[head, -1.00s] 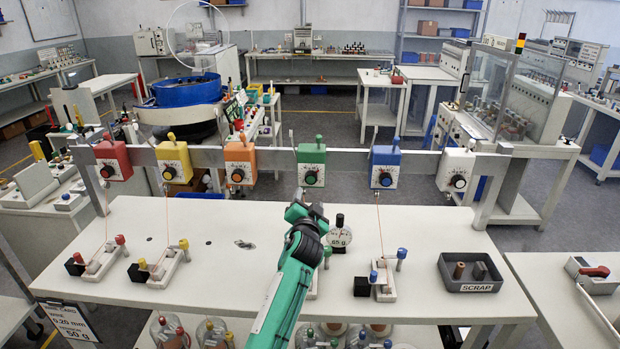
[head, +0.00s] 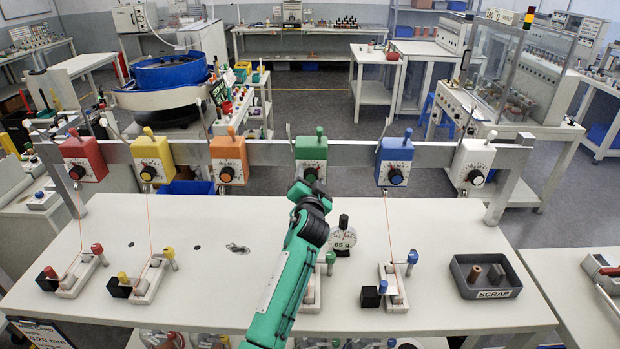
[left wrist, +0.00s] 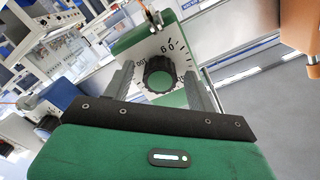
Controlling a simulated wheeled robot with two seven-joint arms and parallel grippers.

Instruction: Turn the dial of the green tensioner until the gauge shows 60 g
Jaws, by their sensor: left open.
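The green tensioner (head: 311,148) hangs on the grey rail in the middle of the row. Its black dial with a green centre (left wrist: 159,78) shows in the left wrist view, in front of a white scale with a "60" mark. My left gripper (head: 312,186) is just in front of and below the dial. In the left wrist view its open fingers (left wrist: 162,90) stand on either side of the dial; contact is not clear. The round gauge (head: 342,238) stands on the bench and appears to read 65 g. My right gripper is not in view.
Red (head: 84,158), yellow (head: 153,158), orange (head: 229,158), blue (head: 394,160) and white (head: 472,163) tensioners hang on the same rail. A scrap tray (head: 462,284) sits at the bench's right. The bench (head: 200,280) has bare room left of my arm.

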